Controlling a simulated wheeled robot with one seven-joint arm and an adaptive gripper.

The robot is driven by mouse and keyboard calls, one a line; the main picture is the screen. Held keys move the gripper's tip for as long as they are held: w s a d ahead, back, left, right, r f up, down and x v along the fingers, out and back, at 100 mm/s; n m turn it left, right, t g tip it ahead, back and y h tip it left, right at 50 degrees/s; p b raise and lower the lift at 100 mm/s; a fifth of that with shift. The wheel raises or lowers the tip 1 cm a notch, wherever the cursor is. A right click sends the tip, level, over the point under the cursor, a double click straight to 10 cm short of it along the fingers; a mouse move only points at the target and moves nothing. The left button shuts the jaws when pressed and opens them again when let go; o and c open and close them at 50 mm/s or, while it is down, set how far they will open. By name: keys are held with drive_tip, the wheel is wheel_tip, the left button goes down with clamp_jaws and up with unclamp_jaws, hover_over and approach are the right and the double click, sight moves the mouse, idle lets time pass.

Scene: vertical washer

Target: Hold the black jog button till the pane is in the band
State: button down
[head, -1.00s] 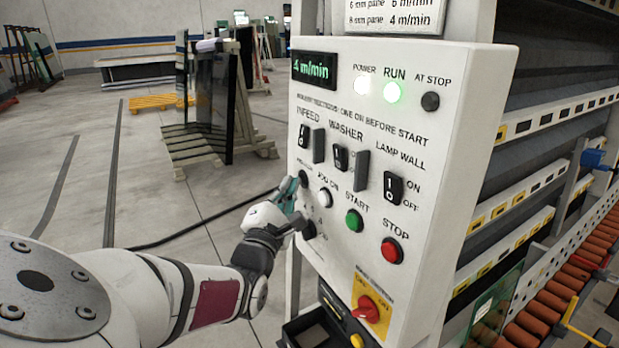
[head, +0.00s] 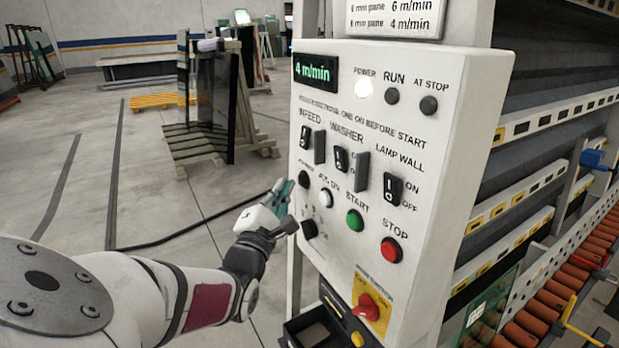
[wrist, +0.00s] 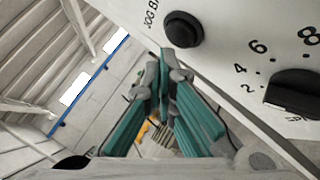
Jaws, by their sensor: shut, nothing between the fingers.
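The black jog button (head: 305,179), whose label starts "JOG BA" in the wrist view (wrist: 183,29), sits at the left edge of the white control panel. My gripper (head: 287,186) is shut and empty, just left of this button. In the wrist view its fingertips (wrist: 163,72) lie below the button with a visible gap, so it is not pressed by them. A glass pane (head: 496,300) with a small pale label stands by the rollers at lower right, partly hidden by the panel. I cannot make out the band.
The panel (head: 440,150) also has a white jog button (head: 326,198), a green START button (head: 355,220), a red STOP button (head: 391,251) and a speed knob (head: 309,229). The display reads 4 m/min. The RUN lamp (head: 392,96) is dark. Open floor lies left.

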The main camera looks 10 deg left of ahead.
drive_tip(key=shift+a, duration=0.1)
drive_tip(key=s+a, duration=0.1)
drive_tip(key=a, duration=0.1)
drive_tip(key=s+a+p, duration=0.1)
drive_tip(key=s+a, duration=0.1)
idle(0.4)
drive_tip(key=shift+s, duration=0.1)
